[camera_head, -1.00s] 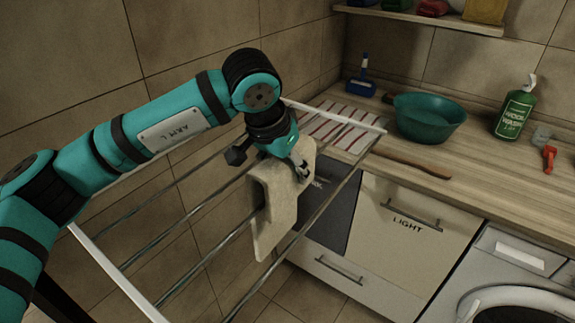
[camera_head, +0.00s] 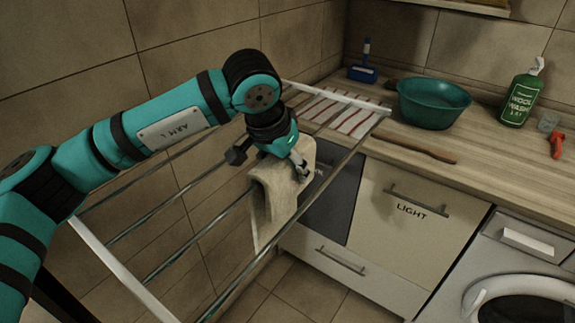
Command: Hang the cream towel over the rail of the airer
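The cream towel (camera_head: 270,205) is folded over, with its bend at the top and its layers hanging down among the rails of the airer (camera_head: 118,270). One rail (camera_head: 200,236) meets the towel at its left edge and is hidden behind it. I cannot tell whether the towel's bend rests on that rail. My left gripper (camera_head: 300,168) is at the towel's upper right part, with its fingers pressed on the cloth and the towel between them. Part of the grip is hidden. My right gripper does not show.
The worktop behind holds a striped cloth (camera_head: 345,112), a teal bowl (camera_head: 432,105), a green bottle (camera_head: 520,97), a blue brush (camera_head: 364,72) and a red-orange item (camera_head: 556,145). Drawers and a washing machine (camera_head: 515,295) stand below. Floor shows beneath the airer.

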